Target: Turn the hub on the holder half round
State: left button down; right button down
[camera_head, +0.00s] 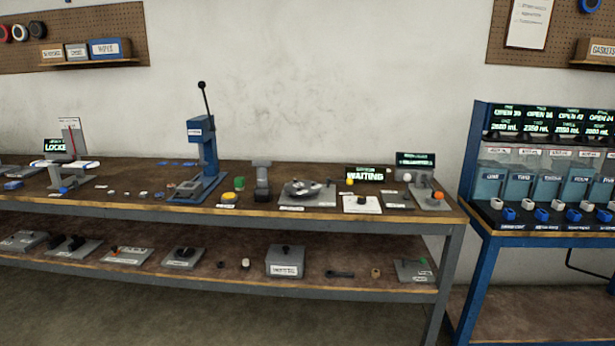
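A grey holder (66,182) stands at the left end of the wooden bench. A flat white piece with blue ends (64,164) lies across its top, and this may be the hub. A grey plate (318,201) right of the bench's middle bears a round metallic part (299,188), which may also be the hub. No label that I can read settles which one it is. Neither of my grippers is in view, and nothing touches either part.
A blue lever press (204,160) stands between the two parts. Small parts lie around it. A screen reading "WAITING" (366,174) stands right of the plate. A lower shelf (228,272) bears several fixtures. A blue station with tanks (546,180) is at right.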

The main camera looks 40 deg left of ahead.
aim_at(306, 190)
jog(key=u, duration=0.65)
jog(key=i, duration=0.6)
jog(key=u, duration=0.75)
jog(key=i, duration=0.85)
jog(key=z, duration=0.3)
